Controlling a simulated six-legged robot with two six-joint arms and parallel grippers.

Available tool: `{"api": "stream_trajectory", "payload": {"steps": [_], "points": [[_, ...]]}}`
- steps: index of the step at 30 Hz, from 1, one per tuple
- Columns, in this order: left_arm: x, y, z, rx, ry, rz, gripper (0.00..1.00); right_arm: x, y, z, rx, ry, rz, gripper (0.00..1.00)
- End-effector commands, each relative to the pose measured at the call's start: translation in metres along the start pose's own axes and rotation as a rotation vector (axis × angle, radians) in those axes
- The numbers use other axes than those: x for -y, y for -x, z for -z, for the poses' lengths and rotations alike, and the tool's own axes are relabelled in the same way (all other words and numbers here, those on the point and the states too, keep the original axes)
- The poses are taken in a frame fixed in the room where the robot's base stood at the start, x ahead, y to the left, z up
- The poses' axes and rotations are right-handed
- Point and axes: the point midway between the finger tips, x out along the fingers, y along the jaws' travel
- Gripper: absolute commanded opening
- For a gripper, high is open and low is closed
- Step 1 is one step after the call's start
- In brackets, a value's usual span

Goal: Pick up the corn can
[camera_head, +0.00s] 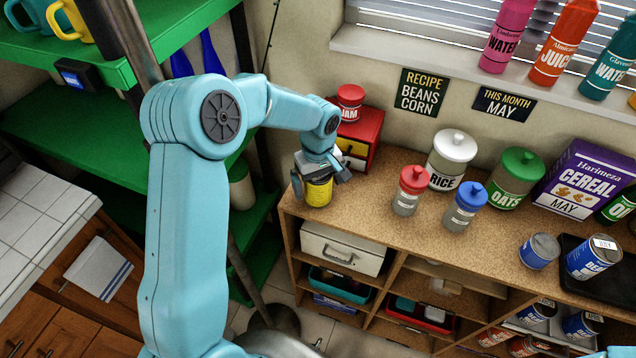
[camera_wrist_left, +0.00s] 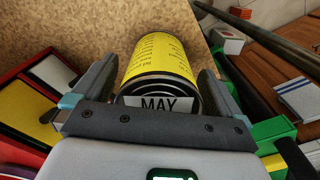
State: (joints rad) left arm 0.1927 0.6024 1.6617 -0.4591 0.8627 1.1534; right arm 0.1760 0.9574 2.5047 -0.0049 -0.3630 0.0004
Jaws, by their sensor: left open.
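A yellow can (camera_head: 318,193), which I take to be the corn can, stands upright at the left end of the speckled counter. Its name is not readable. In the left wrist view the can (camera_wrist_left: 162,58) shows its yellow side with small print and a "MAY" label on its lid. My left gripper (camera_head: 320,181) is over the can from above, open, with one finger on each side of it. In the wrist view the fingers (camera_wrist_left: 160,75) flank the can; I cannot tell whether either touches it. My right gripper is out of view.
A small red drawer box (camera_head: 362,135) with a jam jar (camera_head: 350,95) stands close behind the can. Red-lidded (camera_head: 408,195) and blue-lidded (camera_head: 464,212) shakers stand to the right. The counter's left edge is close to the can, with green shelves (camera_head: 60,125) beyond.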

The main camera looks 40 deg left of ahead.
Motion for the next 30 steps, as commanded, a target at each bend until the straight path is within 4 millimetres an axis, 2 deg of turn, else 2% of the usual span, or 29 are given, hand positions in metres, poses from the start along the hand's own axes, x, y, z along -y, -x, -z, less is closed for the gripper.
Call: {"api": "stream_trajectory", "payload": {"steps": [2, 5, 9, 20, 26, 30], "points": [[0.0, 0.0, 0.0, 0.0, 0.0, 0.0, 1.0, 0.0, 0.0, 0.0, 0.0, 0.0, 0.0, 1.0], [0.0, 0.0, 0.0, 0.0, 0.0, 0.0, 0.71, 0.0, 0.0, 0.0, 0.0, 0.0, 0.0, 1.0], [0.0, 0.0, 0.0, 0.0, 0.0, 0.0, 0.25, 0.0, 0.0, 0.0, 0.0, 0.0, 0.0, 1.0], [-0.001, 0.007, 0.001, -0.003, 0.001, -0.004, 0.24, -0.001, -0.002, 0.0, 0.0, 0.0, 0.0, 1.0], [-0.001, 0.036, 0.001, -0.005, 0.001, -0.007, 0.24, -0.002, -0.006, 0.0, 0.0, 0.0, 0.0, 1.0], [-0.002, 0.072, 0.001, -0.007, 0.002, -0.008, 0.24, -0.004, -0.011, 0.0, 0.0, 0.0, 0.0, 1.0]]}}
